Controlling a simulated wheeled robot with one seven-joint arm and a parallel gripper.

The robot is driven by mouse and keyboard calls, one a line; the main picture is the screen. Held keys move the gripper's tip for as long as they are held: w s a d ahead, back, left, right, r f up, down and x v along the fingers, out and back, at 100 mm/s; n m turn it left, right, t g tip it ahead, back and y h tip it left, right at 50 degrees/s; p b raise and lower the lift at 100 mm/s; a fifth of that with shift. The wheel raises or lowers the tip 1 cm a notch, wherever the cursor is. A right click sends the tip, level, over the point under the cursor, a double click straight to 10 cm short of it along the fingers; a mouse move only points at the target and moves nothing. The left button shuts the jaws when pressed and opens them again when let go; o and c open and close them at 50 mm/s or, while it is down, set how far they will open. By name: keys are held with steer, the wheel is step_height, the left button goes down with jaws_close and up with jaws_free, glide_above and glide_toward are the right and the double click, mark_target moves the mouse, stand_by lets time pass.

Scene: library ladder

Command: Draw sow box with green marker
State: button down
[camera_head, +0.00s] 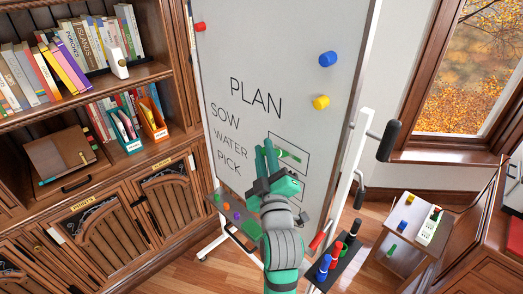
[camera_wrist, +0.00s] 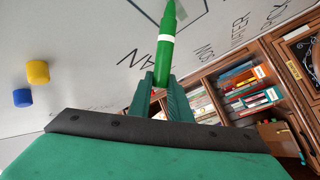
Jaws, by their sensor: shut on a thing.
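The whiteboard (camera_head: 240,60) carries the words PLAN, SOW (camera_head: 226,117), WATER and PICK in dark letters. A dark-outlined box (camera_head: 308,152) is drawn right of the words, partly hidden by my gripper. My gripper (camera_head: 268,155) is in front of the board and shut on the green marker (camera_head: 290,156). In the wrist view the green marker (camera_wrist: 166,45), with a white band, stands out between the fingers (camera_wrist: 160,98), its tip end pointing toward the drawn lines (camera_wrist: 205,12). I cannot tell whether the tip touches the board.
Blue (camera_head: 327,59), yellow (camera_head: 321,102) and red (camera_head: 199,27) magnets sit on the board. A bookcase (camera_head: 85,85) stands left, a small table (camera_head: 405,225) right.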

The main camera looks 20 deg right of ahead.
steer(key=shift+s+d, duration=0.25)
steer(key=shift+s, duration=0.4)
steer(key=shift+s+d, duration=0.25)
steer(key=shift+s, duration=0.35)
steer(key=shift+w, duration=0.1)
steer(key=w+a, duration=0.3)
steer(key=w, duration=0.5)
steer(key=shift+w+a, duration=0.2)
steer(key=shift+w, duration=0.15)
steer(key=shift+a, duration=0.15)
steer(key=shift+s+a, duration=0.35)
steer(key=shift+a, duration=0.55)
steer(key=shift+s+a, duration=0.35)
steer(key=shift+a, duration=0.55)
steer(key=shift+s+a, duration=0.35)
steer(key=shift+a, duration=0.65)
